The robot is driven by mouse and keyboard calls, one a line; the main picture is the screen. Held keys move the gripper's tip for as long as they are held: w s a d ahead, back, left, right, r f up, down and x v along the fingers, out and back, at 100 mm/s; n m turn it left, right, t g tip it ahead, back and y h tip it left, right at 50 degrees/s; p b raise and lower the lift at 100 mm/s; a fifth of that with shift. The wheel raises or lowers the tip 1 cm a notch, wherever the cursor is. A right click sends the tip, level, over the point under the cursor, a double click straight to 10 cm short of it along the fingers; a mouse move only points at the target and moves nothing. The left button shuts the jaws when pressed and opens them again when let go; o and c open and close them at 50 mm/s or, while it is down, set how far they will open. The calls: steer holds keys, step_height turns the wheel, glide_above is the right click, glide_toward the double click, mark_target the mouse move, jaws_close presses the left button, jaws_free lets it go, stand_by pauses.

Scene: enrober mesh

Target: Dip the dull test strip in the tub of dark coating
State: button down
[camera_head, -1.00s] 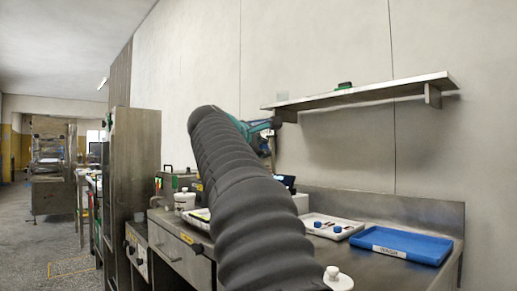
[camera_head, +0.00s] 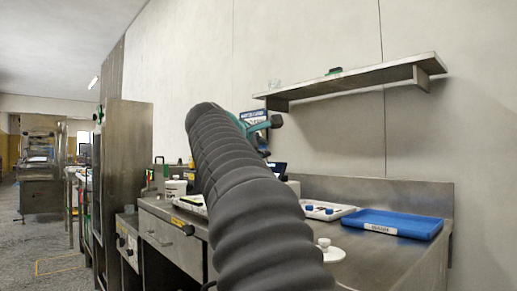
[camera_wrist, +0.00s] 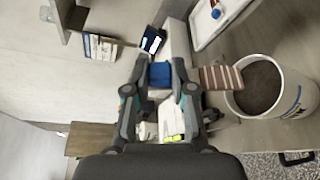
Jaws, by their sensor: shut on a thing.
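My gripper (camera_wrist: 161,78) is shut on a small blue block in the wrist view. Any strip below this block (camera_wrist: 160,72) is hidden. The white tub of dark coating (camera_wrist: 264,88) stands to the right of the gripper, with dark brown contents and a blue mark on its side. A brown striped flat piece (camera_wrist: 222,78) lies between the gripper and the tub, at the tub's rim; I cannot tell whether it touches. In the head view my arm hides most of the gripper; a white container (camera_head: 175,188) stands at the bench's left end.
A white tray (camera_head: 343,210) holds blue-topped pieces. A labelled blue tray (camera_head: 395,223) lies to its right. A white lid-like piece with a knob (camera_head: 325,252) is near the front. A wall shelf (camera_head: 360,81) hangs above. The bench's right end has bare metal.

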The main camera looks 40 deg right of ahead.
steer(key=s+f+b, duration=0.3)
steer(key=f+b, duration=0.3)
steer(key=shift+d+f, duration=0.15)
steer(key=shift+f, duration=0.2)
stand_by(0.3)
stand_by(0.8)
steer(key=w+r+p, duration=0.3)
steer(key=r+p, duration=0.4)
steer(key=w+a+r+p, duration=0.1)
steer(key=w+r+p, duration=0.2)
steer(key=r+p, duration=0.4)
steer(key=shift+p, duration=0.55)
steer(key=shift+f, duration=0.2)
stand_by(0.4)
